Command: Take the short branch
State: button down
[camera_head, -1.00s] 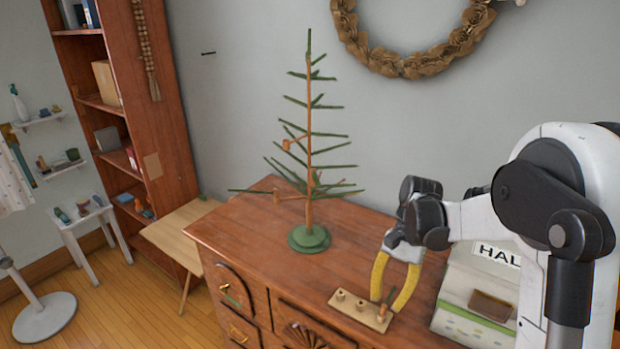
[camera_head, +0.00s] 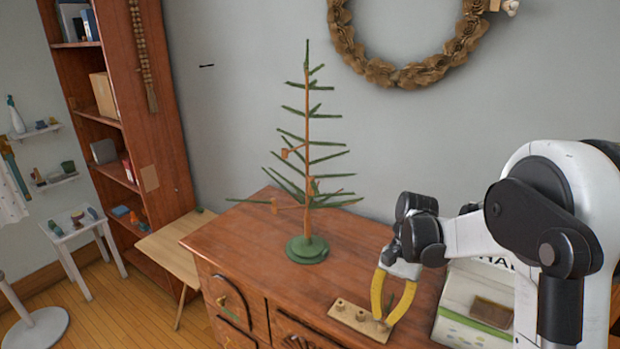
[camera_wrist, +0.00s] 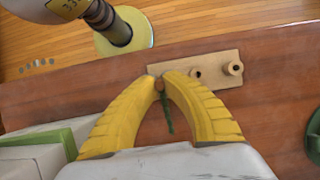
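The short branch (camera_wrist: 168,112) is a small green twig with a brown end, seen between my fingers in the wrist view. My gripper (camera_head: 384,320) has yellow curved fingers whose tips have come together around the brown end, at the right end of a pale wooden holder (camera_head: 349,315). In the wrist view my gripper (camera_wrist: 161,78) covers that end of the holder (camera_wrist: 215,68).
An artificial tree (camera_head: 308,150) with a green base stands on the brown dresser (camera_head: 240,235), left of my gripper. A white box (camera_head: 465,315) stands close to the right. A wreath (camera_head: 405,70) hangs on the wall. Dresser top between tree and holder is clear.

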jog(key=shift+r, duration=0.25)
jog(key=shift+r+p, duration=2.75)
jog(key=shift+r, duration=1.25)
